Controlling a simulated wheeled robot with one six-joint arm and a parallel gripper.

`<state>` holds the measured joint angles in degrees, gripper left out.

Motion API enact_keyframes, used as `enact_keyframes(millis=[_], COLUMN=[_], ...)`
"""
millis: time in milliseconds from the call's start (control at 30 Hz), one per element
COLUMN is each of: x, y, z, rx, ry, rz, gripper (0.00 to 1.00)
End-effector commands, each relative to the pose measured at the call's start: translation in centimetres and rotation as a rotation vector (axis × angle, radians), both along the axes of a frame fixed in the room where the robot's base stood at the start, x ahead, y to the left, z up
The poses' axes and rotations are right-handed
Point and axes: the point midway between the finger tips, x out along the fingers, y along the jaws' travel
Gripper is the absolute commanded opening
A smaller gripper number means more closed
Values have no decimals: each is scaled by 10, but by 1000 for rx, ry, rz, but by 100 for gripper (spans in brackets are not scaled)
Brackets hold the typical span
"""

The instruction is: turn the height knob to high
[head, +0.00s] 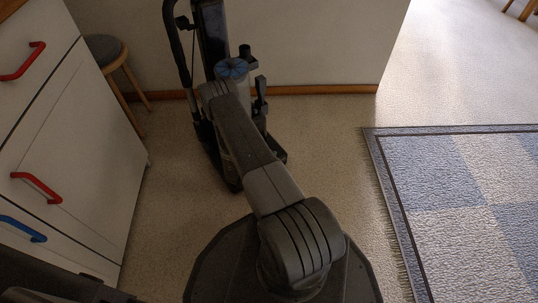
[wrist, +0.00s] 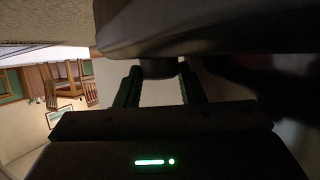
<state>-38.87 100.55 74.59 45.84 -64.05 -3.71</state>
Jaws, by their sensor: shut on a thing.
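A dark upright vacuum cleaner (head: 211,28) stands on the floor by the wall in the head view. In the wrist view, its dark body (wrist: 200,28) fills the top of the picture close up. A short dark round knob (wrist: 160,68) sticks out from that body. My gripper (wrist: 158,78) is shut on this knob, with one finger on each side of it. The knob's markings and its setting cannot be read. In the head view my arm reaches to the cleaner, and the knob cannot be made out there.
A white cabinet (head: 75,150) with red and blue handles stands at the left. A round stool (head: 105,48) is behind it. A blue checked rug (head: 455,185) lies at the right. Bare floor (head: 335,150) lies between the cleaner and the rug.

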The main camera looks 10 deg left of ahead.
Motion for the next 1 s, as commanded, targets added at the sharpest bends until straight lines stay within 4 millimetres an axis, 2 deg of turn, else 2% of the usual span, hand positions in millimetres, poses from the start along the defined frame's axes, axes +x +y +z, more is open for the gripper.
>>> enact_keyframes(millis=[300,767,800,900,1000], x=[0,0,0,0,0], y=[2,2,2,2,1], z=[0,-1,-1,-1,0], rx=[0,-2,-1,-1,-2], ry=[2,2,2,1,1], rz=[-97,-112,-111,-111,-112], gripper=[12,12,37,57,57])
